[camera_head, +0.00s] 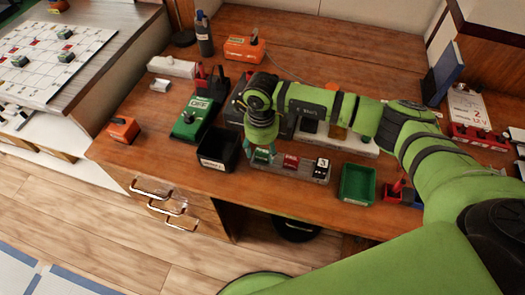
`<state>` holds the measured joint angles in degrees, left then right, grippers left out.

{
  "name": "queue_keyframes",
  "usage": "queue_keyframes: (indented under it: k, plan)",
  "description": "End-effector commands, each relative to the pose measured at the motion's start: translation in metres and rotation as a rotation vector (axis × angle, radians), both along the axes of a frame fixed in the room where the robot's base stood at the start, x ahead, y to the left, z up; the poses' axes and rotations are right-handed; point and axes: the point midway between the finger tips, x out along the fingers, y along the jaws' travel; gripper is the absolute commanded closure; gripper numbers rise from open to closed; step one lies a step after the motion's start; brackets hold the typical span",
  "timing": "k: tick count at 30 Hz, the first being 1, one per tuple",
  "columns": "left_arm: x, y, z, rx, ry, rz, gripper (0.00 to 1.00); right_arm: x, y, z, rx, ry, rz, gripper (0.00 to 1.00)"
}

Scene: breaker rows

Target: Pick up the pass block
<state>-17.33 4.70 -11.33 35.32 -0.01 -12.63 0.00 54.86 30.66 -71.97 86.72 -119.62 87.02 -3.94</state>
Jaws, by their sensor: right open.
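A grey rack (305,175) lies near the front of the wooden desk with small blocks in a row. A green block (262,155) sits at its left end, a red block (291,160) in the middle and a black block with a white face (321,168) at the right. No label reading "pass" is legible; I cannot tell for sure which is the pass block. My right gripper (261,161) points down at the rack's left end, open, with its fingers around or just above the green block, partly hiding it. Contact is unclear. My left gripper is not in view.
A black open bin (218,163) stands just left of the rack, a green tray (357,184) to its right. A green device with a lever (194,118) and an orange box (124,129) stand farther left. My right arm covers things behind the rack.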

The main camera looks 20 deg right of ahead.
Motion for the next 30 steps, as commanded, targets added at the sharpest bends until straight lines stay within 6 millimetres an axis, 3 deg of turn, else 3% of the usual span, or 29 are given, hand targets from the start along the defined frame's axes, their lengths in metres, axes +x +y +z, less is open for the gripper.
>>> queue_keyframes:
  k: [4,12,16,17,30]
  plan:
    - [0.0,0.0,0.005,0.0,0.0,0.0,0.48,0.0,0.0,-0.016,0.001,0.002,-0.001,0.42]
    - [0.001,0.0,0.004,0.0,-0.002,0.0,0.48,0.0,0.0,-0.019,0.003,-0.001,0.0,0.42]
    - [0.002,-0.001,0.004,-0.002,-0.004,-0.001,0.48,0.0,0.0,-0.019,0.003,-0.001,0.0,0.94]
    - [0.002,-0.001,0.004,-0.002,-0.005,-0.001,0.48,0.0,0.0,-0.019,0.003,-0.001,0.0,1.0]
    - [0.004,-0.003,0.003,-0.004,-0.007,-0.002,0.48,0.0,0.0,-0.016,0.003,-0.002,-0.001,1.0]
